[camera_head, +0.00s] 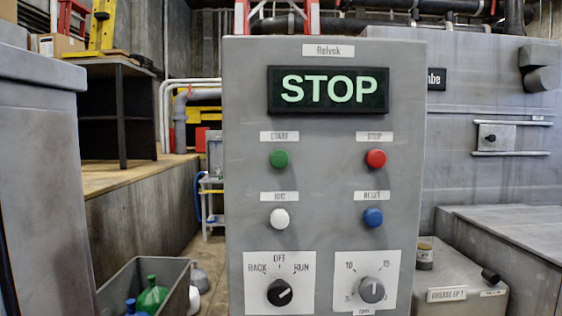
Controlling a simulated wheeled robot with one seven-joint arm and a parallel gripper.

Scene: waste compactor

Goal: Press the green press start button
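The green start button (280,158) is on the upper left of the grey control panel (325,140), under a white label reading START. My gripper is not in view. The lit display (328,90) above the buttons reads STOP in pale green letters. A red button (376,158) under a STOP label is to the right of the green one. A white button (279,218) is below the green one, and a blue button (373,217) under a RESET label is below the red one.
Two knobs, a black one (280,292) and a grey one (372,290), are low on the panel. A grey bin (185,285) with green and blue bottles stands at lower left. Grey machinery (490,160) is at right. Nothing blocks the panel's front.

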